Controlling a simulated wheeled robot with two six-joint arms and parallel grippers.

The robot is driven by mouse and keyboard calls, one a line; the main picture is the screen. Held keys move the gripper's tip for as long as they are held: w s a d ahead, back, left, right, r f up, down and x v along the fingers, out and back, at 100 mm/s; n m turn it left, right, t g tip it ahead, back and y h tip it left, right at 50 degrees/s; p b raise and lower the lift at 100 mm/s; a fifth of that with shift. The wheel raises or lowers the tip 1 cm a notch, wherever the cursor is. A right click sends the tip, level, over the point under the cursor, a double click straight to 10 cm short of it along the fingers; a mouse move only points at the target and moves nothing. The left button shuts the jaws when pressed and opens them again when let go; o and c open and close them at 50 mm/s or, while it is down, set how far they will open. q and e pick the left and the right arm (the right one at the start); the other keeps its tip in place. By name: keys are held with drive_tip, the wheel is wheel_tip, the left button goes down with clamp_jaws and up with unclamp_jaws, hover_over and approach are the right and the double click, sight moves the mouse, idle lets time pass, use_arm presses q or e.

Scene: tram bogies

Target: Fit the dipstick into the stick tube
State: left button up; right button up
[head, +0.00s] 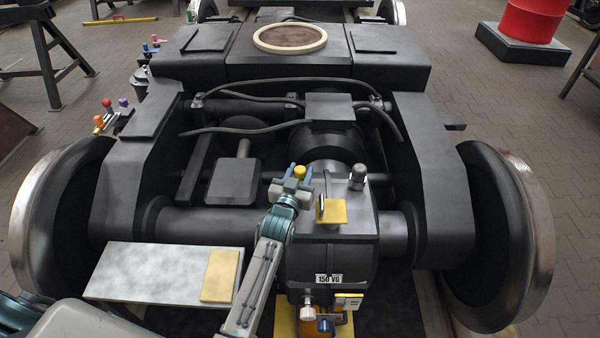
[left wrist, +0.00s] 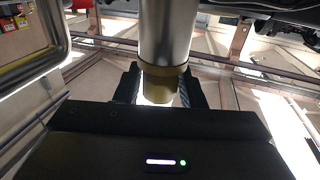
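My left gripper (head: 298,182) is over the left part of the dark gearbox (head: 335,258). Its blue fingers stand on both sides of a yellow knob (head: 299,172), which looks like the dipstick's head, and seem shut on it. In the left wrist view, a bright metal cylinder (left wrist: 165,35) with an olive-yellow end (left wrist: 161,87) runs down between the dark fingers (left wrist: 160,88). I cannot tell whether this cylinder belongs to the dipstick or the stick tube. The tube's mouth is not clearly visible. My right gripper is not in view.
A grey plate (head: 150,272) with a yellow pad (head: 220,275) lies left of my arm. A yellow plate (head: 333,211) and a metal cap (head: 358,176) stand on the gearbox right of the gripper. Cables (head: 250,128) cross behind; wheels (head: 510,235) flank the frame.

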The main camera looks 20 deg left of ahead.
use_arm(q)
drive_tip(key=o, duration=0.4)
drive_tip(key=s+p, duration=0.1)
drive_tip(key=s, duration=0.1)
drive_tip(key=shift+s, duration=0.35)
drive_tip(key=shift+s+d, duration=0.15)
drive_tip(key=shift+s, duration=3.9)
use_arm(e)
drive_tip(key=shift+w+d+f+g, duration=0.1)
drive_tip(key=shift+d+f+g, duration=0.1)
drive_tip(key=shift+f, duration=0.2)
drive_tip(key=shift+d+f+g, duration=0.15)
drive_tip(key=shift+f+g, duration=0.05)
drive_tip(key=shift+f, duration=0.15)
